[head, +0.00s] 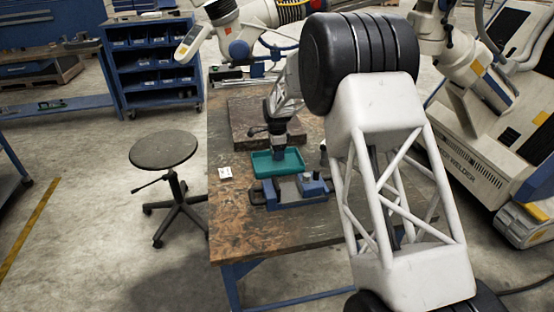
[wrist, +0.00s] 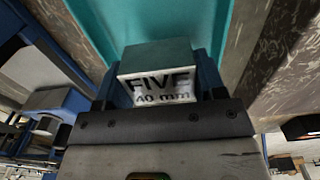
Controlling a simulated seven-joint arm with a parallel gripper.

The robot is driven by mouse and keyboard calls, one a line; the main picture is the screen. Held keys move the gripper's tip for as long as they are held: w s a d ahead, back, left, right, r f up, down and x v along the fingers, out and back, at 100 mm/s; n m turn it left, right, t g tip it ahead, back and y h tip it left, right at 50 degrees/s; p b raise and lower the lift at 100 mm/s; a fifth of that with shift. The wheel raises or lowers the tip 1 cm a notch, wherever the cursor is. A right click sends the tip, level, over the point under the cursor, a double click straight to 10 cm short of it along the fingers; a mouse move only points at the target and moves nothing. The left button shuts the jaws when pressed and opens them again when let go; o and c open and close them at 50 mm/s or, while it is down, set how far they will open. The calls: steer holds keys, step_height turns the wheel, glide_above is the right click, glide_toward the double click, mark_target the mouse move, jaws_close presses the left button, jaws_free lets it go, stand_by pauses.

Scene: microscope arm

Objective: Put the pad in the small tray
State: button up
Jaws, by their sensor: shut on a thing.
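The small tray is a teal, shallow, rectangular tray (head: 292,161) on the workbench. My gripper (head: 278,153) points down over the tray's left-middle part in the head view. The pad is not clearly visible there. The teal tray floor (wrist: 150,22) fills the background behind the pad in the wrist view. I cannot tell whether the pad touches it.
A blue vise (head: 290,191) stands just in front of the tray on the worn wooden workbench (head: 240,230). A small white card (head: 225,173) lies left of the tray. A dark slab (head: 245,115) lies behind it. A stool (head: 164,150) stands left of the bench.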

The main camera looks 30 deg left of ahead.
mark_target(277, 164)
stand_by(0.3)
steer(key=shift+f, duration=1.85)
steer(key=o, duration=1.5)
steer(key=shift+f, duration=0.2)
step_height(277, 164, up, 12)
steer(key=shift+r, duration=0.15)
